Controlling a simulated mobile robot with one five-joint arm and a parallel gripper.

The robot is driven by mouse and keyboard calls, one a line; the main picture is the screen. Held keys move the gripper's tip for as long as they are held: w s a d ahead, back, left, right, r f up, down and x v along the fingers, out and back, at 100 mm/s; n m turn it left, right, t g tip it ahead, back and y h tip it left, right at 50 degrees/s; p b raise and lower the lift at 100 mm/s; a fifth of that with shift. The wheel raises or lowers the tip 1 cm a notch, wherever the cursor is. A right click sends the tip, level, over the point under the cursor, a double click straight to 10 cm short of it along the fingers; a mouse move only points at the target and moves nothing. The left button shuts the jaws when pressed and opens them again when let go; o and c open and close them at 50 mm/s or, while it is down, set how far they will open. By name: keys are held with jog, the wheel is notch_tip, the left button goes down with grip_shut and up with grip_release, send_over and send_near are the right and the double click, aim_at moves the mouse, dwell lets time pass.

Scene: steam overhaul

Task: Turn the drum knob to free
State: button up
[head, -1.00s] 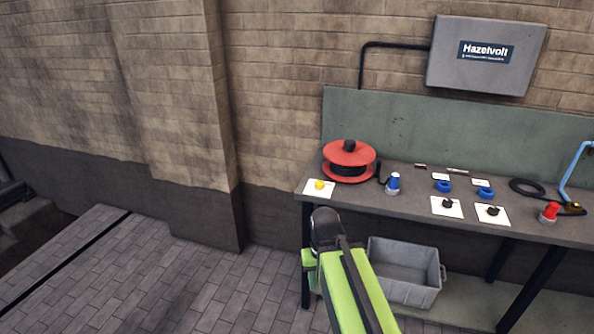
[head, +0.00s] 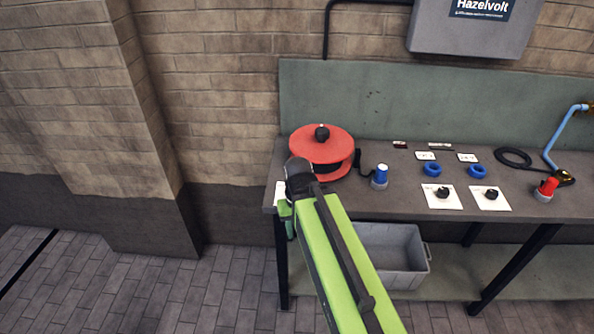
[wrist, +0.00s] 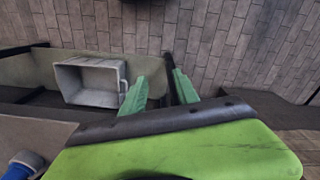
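The red cable drum (head: 330,145) stands at the left end of the bench, with a black knob (head: 321,132) on its top. A white card (head: 279,190) lies at the bench's left edge, mostly hidden behind my arm. The yellow knob seen on it earlier is hidden now. My gripper shows in the wrist view (wrist: 160,76) with its two green fingers apart and nothing between them. In the head view, my gripper (head: 287,212) is partly hidden by my arm, at the bench's front left corner. It is apart from the drum.
The bench top (head: 400,195) carries a blue-capped connector (head: 380,175), two blue rings, two black knobs (head: 442,192) on white cards and a red fitting (head: 546,188). A grey bin (head: 397,262) sits on the lower shelf. The floor at left is clear.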

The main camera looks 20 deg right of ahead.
jog(key=shift+d+r, duration=0.15)
jog(key=shift+d, duration=0.15)
jog(key=shift+o, duration=0.8)
jog(key=shift+w+r, duration=0.1)
jog(key=o, duration=0.3)
jog(key=w+d+r+m+p, duration=0.1)
jog(key=w+r+m+p, duration=0.2)
jog(key=r+p, duration=0.6)
jog(key=w, duration=0.2)
jog(key=shift+w+d+r+p, duration=0.2)
jog(key=shift+w+d+p, duration=0.05)
jog(key=shift+w+p, duration=0.15)
jog(key=w+r+m+p, duration=0.7)
jog(key=w+r+p, duration=0.2)
jog(key=r+p, duration=0.3)
jog(key=shift+m, duration=0.3)
jog(key=f+b, duration=1.7)
jog(key=b, duration=0.1)
jog(key=shift+w+f, duration=0.2)
jog(key=shift+f, duration=0.2)
jog(key=shift+r, duration=0.15)
